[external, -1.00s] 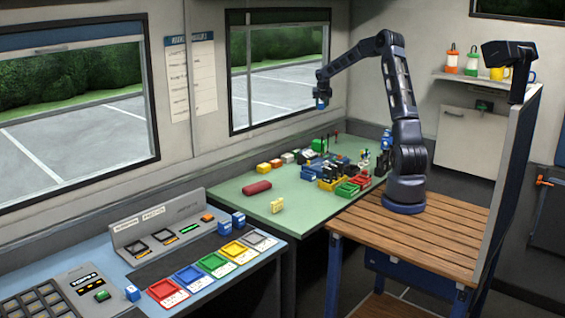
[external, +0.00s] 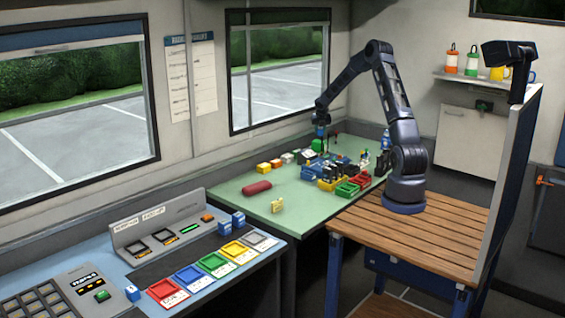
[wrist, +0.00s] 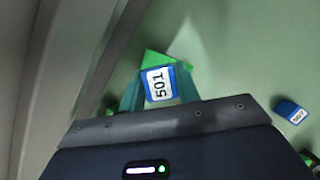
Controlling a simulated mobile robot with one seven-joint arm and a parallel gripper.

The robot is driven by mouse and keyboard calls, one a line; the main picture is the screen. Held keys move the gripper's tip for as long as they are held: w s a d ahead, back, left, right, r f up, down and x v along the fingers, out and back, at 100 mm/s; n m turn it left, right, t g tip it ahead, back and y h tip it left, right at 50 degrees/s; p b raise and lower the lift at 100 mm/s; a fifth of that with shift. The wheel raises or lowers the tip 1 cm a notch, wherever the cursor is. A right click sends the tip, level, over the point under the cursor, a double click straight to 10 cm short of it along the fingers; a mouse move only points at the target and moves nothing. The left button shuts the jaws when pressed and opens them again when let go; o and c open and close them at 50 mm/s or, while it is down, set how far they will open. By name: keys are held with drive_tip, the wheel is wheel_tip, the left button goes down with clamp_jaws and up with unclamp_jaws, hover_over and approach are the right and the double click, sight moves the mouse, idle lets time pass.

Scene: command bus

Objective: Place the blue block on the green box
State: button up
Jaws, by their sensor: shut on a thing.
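The blue block (wrist: 148,88), with a white label reading 501, sits between the teal fingers of my gripper (wrist: 158,92) in the wrist view. My gripper (external: 321,127) is shut on it in the external view, low over the back of the green table. The green box (external: 317,145) is right below the gripper. In the wrist view the green box (wrist: 153,57) shows partly behind the block, which hides much of it. I cannot tell whether the block touches the box.
Another labelled blue block (wrist: 287,108) lies to the right in the wrist view. Several coloured blocks and trays crowd the table right of the gripper. A red roll (external: 257,188) and a yellow piece (external: 277,205) lie nearer the front. The wall and window are close behind.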

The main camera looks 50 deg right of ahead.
drive_tip(key=shift+f, duration=1.9)
drive_tip(key=shift+f, duration=0.15)
drive_tip(key=o, duration=1)
drive_tip(key=shift+c, duration=0.2)
